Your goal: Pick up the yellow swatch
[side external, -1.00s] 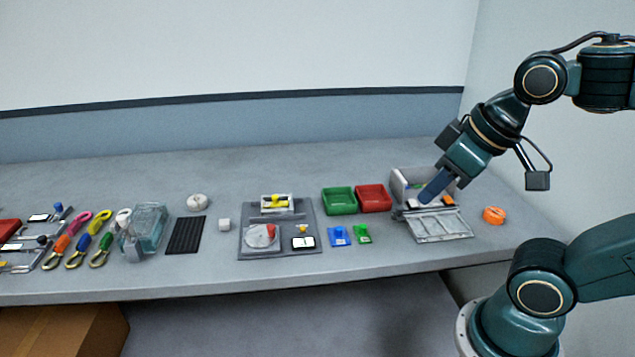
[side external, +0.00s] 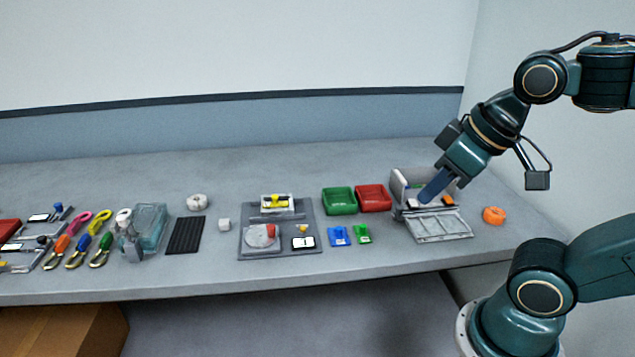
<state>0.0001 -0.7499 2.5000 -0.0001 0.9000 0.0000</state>
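My gripper (side external: 432,190) points down and left into the open grey box (side external: 398,190) at the right of the bench. Its fingers are seen edge-on as one blue-grey shape, so I cannot tell whether they are open or shut, or whether they touch anything. Small orange (side external: 448,200) and pale pieces show in the box around the fingertips. I cannot make out a yellow swatch there; the fingers and box wall hide part of the inside. Yellow pieces show in a small white tray (side external: 263,203) on the grey board, too small to identify.
A hinged grey flap (side external: 440,226) lies in front of the box. Green (side external: 339,200) and red (side external: 373,197) bins stand left of it. Blue (side external: 339,235) and green (side external: 362,234) small items lie in front of the bins.

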